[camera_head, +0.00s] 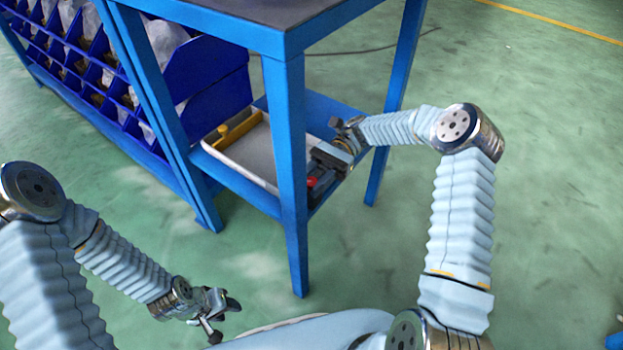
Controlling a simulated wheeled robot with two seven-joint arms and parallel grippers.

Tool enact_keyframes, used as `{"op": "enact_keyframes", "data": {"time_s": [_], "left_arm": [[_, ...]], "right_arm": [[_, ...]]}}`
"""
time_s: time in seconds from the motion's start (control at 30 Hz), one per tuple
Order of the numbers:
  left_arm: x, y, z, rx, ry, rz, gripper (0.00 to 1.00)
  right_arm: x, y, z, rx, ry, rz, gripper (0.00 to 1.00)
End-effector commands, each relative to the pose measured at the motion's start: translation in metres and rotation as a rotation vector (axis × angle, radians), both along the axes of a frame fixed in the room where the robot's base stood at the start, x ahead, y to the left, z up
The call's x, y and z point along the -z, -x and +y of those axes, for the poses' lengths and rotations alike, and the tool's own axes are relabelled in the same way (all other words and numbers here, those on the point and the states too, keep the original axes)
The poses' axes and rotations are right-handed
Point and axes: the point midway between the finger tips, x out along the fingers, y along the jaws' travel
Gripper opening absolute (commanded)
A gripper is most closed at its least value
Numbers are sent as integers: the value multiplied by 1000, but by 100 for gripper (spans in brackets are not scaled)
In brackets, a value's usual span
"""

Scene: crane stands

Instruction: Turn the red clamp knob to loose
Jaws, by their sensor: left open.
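The red clamp knob (311,182) is a small red spot low on the lower shelf of the blue stand, just right of the front leg. It sits at the near end of a dark grey device (330,158). My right gripper (343,138) reaches in over the shelf from the right, at the far end of this device and apart from the knob. Its fingers are small and dark against the device, so their opening and any contact are unclear. My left gripper (224,319) is open and empty over the floor at the lower left, well away from the stand.
The blue stand has a grey top (250,14) above the shelf, and its front leg (288,190) stands close left of the knob. A pale tray (224,161) with a yellow item lies on the shelf. Blue bins (205,70) stand behind left.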

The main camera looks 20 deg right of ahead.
Motion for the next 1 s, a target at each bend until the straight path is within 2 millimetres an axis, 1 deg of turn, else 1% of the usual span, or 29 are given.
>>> {"op": "enact_keyframes", "data": {"time_s": [0.5, 0.53, 0.63, 0.9, 1.0], "left_arm": [[-1, 0, 0, 0, 0, 0, 43], [-1, 0, 0, 0, 0, 0, 43], [-1, 0, 0, 0, 0, 0, 43], [-1, 0, 0, 0, 0, 0, 43], [0, 0, 0, 0, 0, 0, 43]], "right_arm": [[-1, 0, -1, -18, -1, 0, 7], [-1, 0, -1, -17, -1, 0, 42], [-1, 0, -1, -17, -1, 0, 57], [0, -1, -1, -17, -1, -1, 57], [0, -6, -6, -15, 0, -1, 57]]}}
